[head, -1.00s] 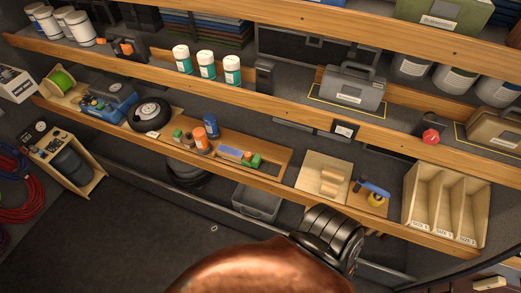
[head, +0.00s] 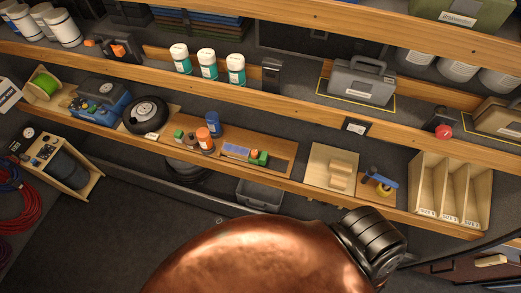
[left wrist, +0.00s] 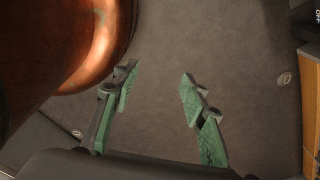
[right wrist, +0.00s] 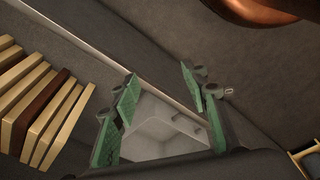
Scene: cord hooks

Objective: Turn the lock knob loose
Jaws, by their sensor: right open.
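I cannot tell for sure which part is the lock knob. A red round knob (head: 444,132) sits on a dark fitting at the right of the middle shelf. A small yellow round part (head: 383,190) with a blue handle (head: 380,178) sits on a wooden block on the lower shelf. Neither gripper shows in the head view. My left gripper (left wrist: 160,76) is open and empty above the dark floor. My right gripper (right wrist: 159,76) is open, with a pale grey bin (right wrist: 160,135) visible beyond its fingers. Neither wrist view shows a knob.
Wooden-edged shelves run across the head view. The lower one holds a divided wooden box (head: 450,190), a wooden stepped block (head: 335,168), a black wheel (head: 147,114) and a blue machine (head: 98,100). A grey toolbox (head: 362,82) stands above. Several wooden slats (right wrist: 40,105) lie left in the right wrist view.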

